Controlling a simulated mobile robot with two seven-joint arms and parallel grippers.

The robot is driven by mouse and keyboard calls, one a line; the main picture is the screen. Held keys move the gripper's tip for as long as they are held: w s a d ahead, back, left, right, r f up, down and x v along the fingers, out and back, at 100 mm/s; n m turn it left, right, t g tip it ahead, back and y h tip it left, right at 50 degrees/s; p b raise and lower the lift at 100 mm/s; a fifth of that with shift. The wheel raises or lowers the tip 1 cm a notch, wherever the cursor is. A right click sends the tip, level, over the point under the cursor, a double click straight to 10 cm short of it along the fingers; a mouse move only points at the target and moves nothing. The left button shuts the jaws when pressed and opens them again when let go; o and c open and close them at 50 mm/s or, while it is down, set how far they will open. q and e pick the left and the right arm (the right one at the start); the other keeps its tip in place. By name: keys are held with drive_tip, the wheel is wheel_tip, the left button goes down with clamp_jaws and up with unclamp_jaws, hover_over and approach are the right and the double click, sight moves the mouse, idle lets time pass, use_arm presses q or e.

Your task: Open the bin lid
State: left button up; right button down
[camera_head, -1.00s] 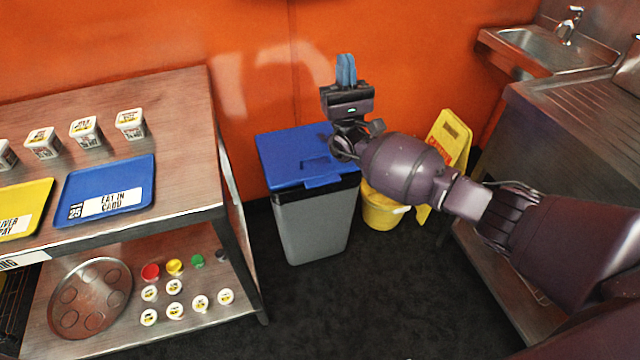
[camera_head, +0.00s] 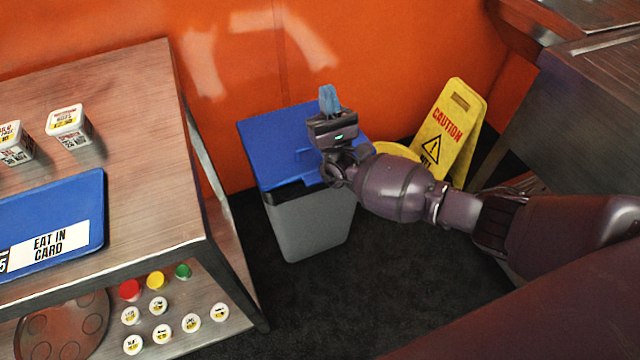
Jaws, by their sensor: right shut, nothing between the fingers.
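The bin has a grey body (camera_head: 308,225) and a blue lid (camera_head: 265,140), and stands on the dark floor by the orange wall. The lid looks closed, lying flat on top. My right gripper (camera_head: 328,98) is over the lid's right part in the picture, its blue fingers pointing up and shut with nothing between them. My right wrist and forearm hide the lid's right side and part of its front edge. I cannot tell whether the gripper touches the lid. My left gripper is not in view.
A steel table (camera_head: 110,110) with a blue tray (camera_head: 95,215) and tubs stands at the left, close to the bin. A yellow caution sign (camera_head: 452,125) stands right of the bin, beside a partly hidden yellow bucket (camera_head: 392,149). A steel counter (camera_head: 580,120) is at the right.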

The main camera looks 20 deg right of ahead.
sight(325, 181)
drive_tip(key=s+f+g+b, duration=0.25)
drive_tip(key=f+b, duration=0.25)
drive_tip(key=f, duration=0.8)
drive_tip(key=s+f+m+g+h+b, duration=0.1)
drive_tip(key=s+f+b, duration=0.3)
drive_tip(key=f, duration=0.9)
drive_tip(key=s+f+g+b, duration=0.25)
drive_tip(key=f+b, duration=0.25)
drive_tip(key=f, duration=0.8)
drive_tip(key=x, duration=0.4)
drive_tip(key=r+x, duration=0.1)
drive_tip(key=x, duration=0.3)
drive_tip(key=s+x, duration=0.1)
drive_tip(key=x, duration=0.2)
drive_tip(key=shift+w+d+r, duration=0.1)
drive_tip(key=shift+w+r, duration=0.1)
drive_tip(key=shift+r, duration=0.35)
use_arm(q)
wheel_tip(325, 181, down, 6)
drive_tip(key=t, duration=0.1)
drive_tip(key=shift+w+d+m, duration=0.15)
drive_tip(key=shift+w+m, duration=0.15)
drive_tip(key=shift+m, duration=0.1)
use_arm(e)
drive_tip(key=shift+w+r, duration=0.1)
drive_tip(key=shift+r, duration=0.85)
